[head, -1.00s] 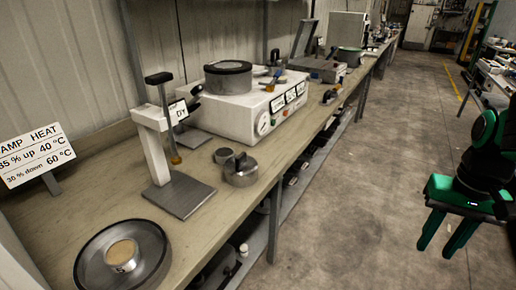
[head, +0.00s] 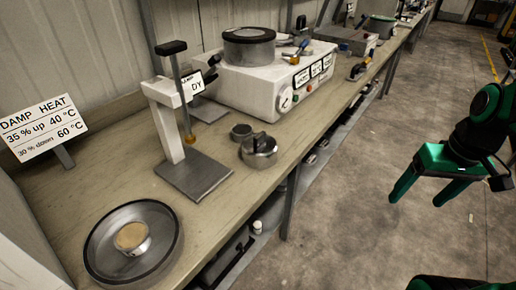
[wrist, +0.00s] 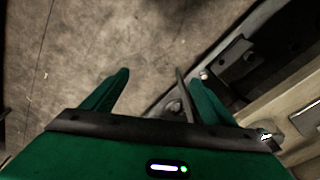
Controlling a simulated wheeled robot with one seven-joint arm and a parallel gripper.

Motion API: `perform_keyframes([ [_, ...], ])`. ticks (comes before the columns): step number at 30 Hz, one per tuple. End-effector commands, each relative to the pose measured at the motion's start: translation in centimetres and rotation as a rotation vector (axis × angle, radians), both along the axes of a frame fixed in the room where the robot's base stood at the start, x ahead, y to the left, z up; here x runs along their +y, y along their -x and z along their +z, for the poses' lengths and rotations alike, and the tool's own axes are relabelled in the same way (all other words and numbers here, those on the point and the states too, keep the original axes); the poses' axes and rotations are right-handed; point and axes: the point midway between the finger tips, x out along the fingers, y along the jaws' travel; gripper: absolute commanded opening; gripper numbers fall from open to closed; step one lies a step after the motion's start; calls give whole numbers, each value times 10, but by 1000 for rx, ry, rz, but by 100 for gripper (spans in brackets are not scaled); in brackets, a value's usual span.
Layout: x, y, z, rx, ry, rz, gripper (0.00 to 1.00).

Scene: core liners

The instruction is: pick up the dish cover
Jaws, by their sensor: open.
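A round metal cover with a dark knob (head: 258,152) sits on the bench, right of the metal stand; it looks like the dish cover. A wide metal dish (head: 105,262) with a small tan-topped cup (head: 132,238) in it lies at the front left of the bench. My gripper (head: 424,193) is open and empty, out over the floor to the right of the bench, well apart from the cover. In the wrist view its two green fingers (wrist: 160,80) are spread, with floor and part of the bench's side beyond; the cover is not clearly visible there.
The stand (head: 195,178) with an upright post and a small metal cup (head: 241,132) are near the cover. A white instrument box (head: 280,85) with a lidded pot (head: 249,48) stands behind. A damp heat sign (head: 42,127) is at left. The floor aisle (head: 345,220) is clear.

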Motion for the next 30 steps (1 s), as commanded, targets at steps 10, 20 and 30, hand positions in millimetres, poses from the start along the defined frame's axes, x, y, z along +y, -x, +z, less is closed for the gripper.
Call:
perform_keyframes([
  [10, 166, -154, -37, -452, -172, 737, 79],
  [20, 294, -215, -10, -907, -354, 939, 79],
  [30, 331, -237, -6, -1014, -385, 936, 79],
])
